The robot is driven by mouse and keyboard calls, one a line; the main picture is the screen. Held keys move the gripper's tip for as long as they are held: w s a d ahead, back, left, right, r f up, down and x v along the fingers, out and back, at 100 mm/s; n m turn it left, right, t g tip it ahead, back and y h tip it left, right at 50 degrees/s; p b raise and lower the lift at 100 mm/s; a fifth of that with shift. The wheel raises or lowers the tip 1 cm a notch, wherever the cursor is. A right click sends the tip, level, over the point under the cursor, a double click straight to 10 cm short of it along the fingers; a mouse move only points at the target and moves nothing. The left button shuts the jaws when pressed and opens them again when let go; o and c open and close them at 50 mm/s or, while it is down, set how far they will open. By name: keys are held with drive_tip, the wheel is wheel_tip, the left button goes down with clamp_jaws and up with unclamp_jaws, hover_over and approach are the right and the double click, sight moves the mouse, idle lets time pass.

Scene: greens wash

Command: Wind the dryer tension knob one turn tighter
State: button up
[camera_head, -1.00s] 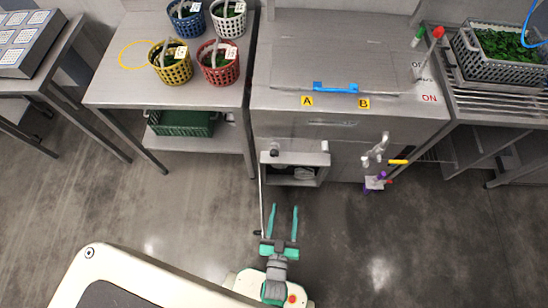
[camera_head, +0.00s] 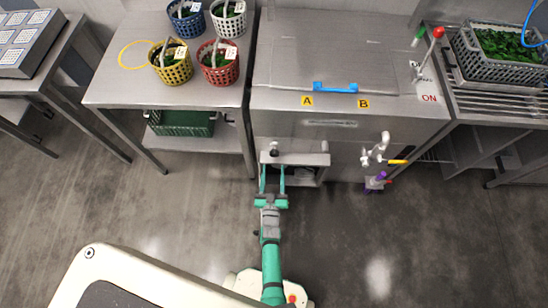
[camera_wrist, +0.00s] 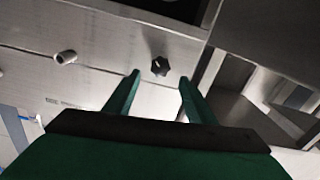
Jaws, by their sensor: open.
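The tension knob (camera_wrist: 160,66) is black and star-shaped, with a pale mark, on a grey metal face in the wrist view. In the head view a small dark knob (camera_head: 274,152) shows at the upper left of an open compartment on the machine's front. My gripper (camera_head: 272,168) is open and empty, its two green fingers pointing at the machine just below that knob. In the wrist view my gripper (camera_wrist: 160,77) has its fingers spread either side of the knob's line, with the knob just beyond the tips. I see no contact.
The open compartment (camera_head: 322,174) lies right of my fingers. Farther right are a white tap (camera_head: 377,152) with a yellow handle and a purple-handled valve (camera_head: 375,182). A red-knobbed lever (camera_head: 438,33) stands beside the ON label. A steel table (camera_head: 115,95) with baskets stands left.

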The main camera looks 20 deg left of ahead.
sight(274, 156)
drive_tip(key=x, duration=0.6)
drive_tip(key=shift+w+a+f, duration=0.1)
drive_tip(key=shift+w, duration=0.25)
drive_tip(key=shift+c, duration=0.3)
drive_tip(key=c, duration=1)
